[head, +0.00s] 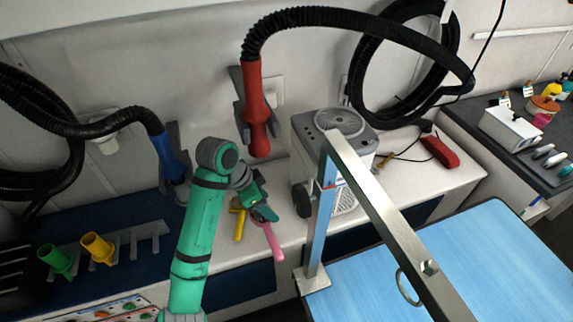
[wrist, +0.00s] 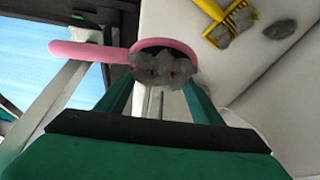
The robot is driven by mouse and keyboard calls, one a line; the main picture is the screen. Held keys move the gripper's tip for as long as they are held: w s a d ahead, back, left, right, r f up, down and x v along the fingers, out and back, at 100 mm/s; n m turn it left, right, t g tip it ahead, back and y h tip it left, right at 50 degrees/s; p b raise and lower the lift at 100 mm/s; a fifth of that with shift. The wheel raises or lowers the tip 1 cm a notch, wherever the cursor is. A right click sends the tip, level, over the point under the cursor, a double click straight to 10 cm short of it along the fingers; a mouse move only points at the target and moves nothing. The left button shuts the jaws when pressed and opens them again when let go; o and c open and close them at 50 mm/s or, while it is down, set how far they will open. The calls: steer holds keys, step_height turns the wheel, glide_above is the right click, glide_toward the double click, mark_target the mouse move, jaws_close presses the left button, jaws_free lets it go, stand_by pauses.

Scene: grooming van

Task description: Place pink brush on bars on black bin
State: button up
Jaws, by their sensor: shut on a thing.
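The pink brush (head: 272,241) is in my gripper (head: 262,212), which is shut on it over the white counter in the head view. Its handle hangs down and to the right. In the wrist view the pink brush (wrist: 92,52) has its round head, matted with grey fur, between the fingers of my gripper (wrist: 158,90), and its handle points left. A black slatted thing (head: 12,268), possibly the black bin with its bars, is partly visible at the lower left edge of the head view, well apart from the brush.
A yellow tool (head: 239,224) lies on the counter beside my gripper; the wrist view shows grey fur on this yellow tool (wrist: 228,22). A white machine (head: 340,150) and a metal post (head: 321,220) stand to the right. Green (head: 58,260) and yellow (head: 97,247) nozzles sit on a grey rack (head: 140,240) at left.

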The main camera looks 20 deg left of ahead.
steer(key=w+f, duration=0.2)
steer(key=w, duration=0.2)
steer(key=w+a+f, duration=0.1)
steer(key=w+f, duration=0.2)
steer(key=w, duration=0.1)
steer(key=w+f, duration=0.3)
steer(key=w, duration=0.1)
steer(key=shift+w+a+f, duration=0.15)
steer(key=shift+a+f, duration=0.05)
steer(key=shift+a, duration=0.15)
steer(key=shift+w+f, duration=0.3)
steer(key=shift+f, duration=0.1)
steer(key=shift+w+a+f, duration=0.1)
steer(key=shift+w+f, duration=0.05)
steer(key=shift+f, duration=0.7)
steer(key=shift+w+f, duration=0.15)
steer(key=shift+f, duration=0.65)
steer(key=shift+f, duration=0.15)
steer(key=o, duration=1.1)
